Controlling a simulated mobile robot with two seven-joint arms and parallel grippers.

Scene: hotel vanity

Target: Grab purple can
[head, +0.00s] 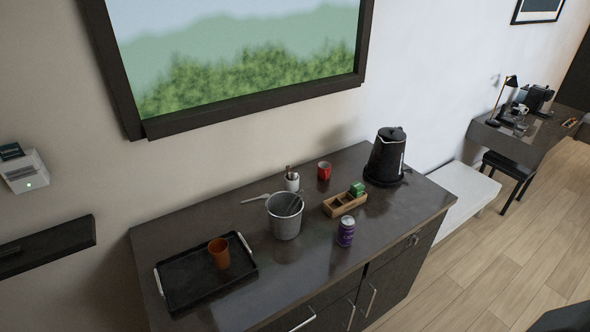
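The purple can (345,233) stands upright near the front edge of the dark vanity counter (290,272), in the head view. Its top is silver and nothing covers it. It stands apart from the wooden divided box (333,209) behind it and from the grey bucket (284,222) to its left. Neither of my grippers shows in the view.
A black tray (180,292) with an orange cup (219,253) is at the counter's left. The counter in front of the bucket is clear. A dark shape cuts the lower right corner.

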